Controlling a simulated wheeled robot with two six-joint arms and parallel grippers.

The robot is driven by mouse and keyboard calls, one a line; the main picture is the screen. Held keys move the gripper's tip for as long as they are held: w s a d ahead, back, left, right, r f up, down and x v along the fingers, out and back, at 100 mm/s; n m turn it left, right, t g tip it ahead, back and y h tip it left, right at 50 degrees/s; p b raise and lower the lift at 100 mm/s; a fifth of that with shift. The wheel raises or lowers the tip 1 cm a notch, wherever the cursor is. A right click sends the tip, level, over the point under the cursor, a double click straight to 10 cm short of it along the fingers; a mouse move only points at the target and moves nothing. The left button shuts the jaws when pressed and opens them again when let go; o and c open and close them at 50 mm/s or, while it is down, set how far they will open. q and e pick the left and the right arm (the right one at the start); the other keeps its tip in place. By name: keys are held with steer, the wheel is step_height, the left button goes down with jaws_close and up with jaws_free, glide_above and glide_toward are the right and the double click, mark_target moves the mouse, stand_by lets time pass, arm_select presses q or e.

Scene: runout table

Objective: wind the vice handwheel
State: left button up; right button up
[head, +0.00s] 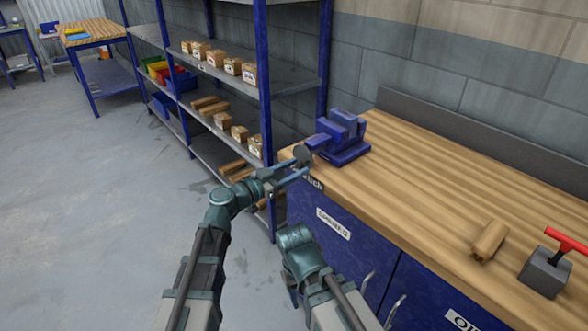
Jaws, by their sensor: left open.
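The blue vice (346,136) stands on the far left corner of the wooden workbench. Its handwheel (302,153) looks like a small dark round disc on the vice's left end, at the bench edge. My left gripper (300,168) is open, with its fingers pointing right, close to the handwheel and just below it in the picture. I cannot tell whether the fingers touch the wheel. My right arm rises from the bottom centre, and its gripper does not show.
The workbench (420,180) has blue cabinet doors below. A wooden block (489,240) and a grey block with a red T-handle (545,272) lie at its right. A blue-framed shelf (263,100) with boxes stands behind my left gripper. The floor at left is clear.

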arm_select(q)
steer(key=m, duration=0.5)
steer(key=shift+m, duration=0.4)
steer(key=m, duration=0.6)
jaws_close()
steer(key=shift+w+r+n+p, duration=0.1)
steer(key=shift+r+n+p, duration=0.25)
steer(key=shift+n, duration=0.75)
steer(key=shift+r+n, duration=0.1)
steer(key=shift+n, duration=0.6)
